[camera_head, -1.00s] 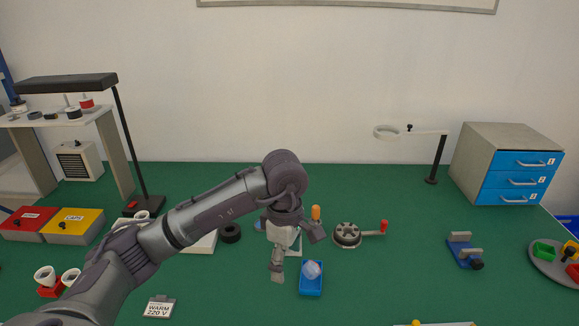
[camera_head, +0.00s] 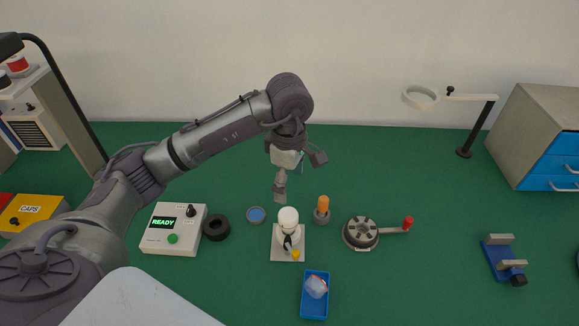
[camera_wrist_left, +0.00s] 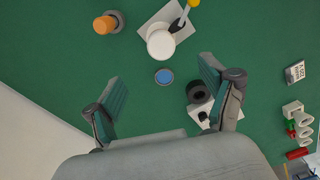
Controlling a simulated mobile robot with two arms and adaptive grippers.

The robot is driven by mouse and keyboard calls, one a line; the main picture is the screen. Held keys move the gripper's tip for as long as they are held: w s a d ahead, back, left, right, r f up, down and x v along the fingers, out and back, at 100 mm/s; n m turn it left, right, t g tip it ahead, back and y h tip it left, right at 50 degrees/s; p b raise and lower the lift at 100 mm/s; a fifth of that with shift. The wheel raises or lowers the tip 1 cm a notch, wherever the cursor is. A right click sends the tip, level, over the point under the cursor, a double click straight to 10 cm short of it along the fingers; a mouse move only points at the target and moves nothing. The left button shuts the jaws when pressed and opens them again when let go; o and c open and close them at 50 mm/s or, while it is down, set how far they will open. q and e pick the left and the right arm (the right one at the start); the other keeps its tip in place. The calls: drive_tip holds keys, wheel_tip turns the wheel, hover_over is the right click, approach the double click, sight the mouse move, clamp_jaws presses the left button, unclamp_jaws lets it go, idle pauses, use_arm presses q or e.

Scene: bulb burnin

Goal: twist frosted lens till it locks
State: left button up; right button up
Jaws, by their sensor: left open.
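A white dome-shaped piece (camera_head: 288,217), which looks like the frosted lens, sits upright on a pale square base plate (camera_head: 280,254) with a black and yellow lever in front. In the left wrist view the white piece (camera_wrist_left: 160,43) shows from above, ahead of the fingers. A clear, bulb-like piece (camera_head: 316,287) lies in a blue tray (camera_head: 314,308). My left gripper (camera_head: 298,176) is open and empty, above and behind the white piece, apart from it. Its spread fingers show in the left wrist view (camera_wrist_left: 165,92). My right gripper is not in view.
An orange-topped peg (camera_head: 322,208) stands close right of the plate, a blue disc (camera_head: 256,215) close left. Further left are a black ring (camera_head: 216,228) and a box reading READY (camera_head: 172,240). A round device with a red-knobbed crank (camera_head: 360,234) stands right.

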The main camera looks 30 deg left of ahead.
use_arm(q)
drive_tip(key=p, duration=0.1)
hover_over(289, 214)
wheel_tip(289, 214, down, 5)
drive_tip(key=shift+s+r, duration=0.1)
wheel_tip(289, 214, down, 6)
drive_tip(key=shift+r+p, duration=0.1)
drive_tip(key=shift+p, duration=0.65)
drive_tip(key=shift+f, duration=0.8)
drive_tip(key=c, duration=1.2)
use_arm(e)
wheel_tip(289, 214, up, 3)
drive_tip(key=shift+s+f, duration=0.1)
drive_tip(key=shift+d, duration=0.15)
use_arm(q)
drive_tip(key=shift+f, duration=0.1)
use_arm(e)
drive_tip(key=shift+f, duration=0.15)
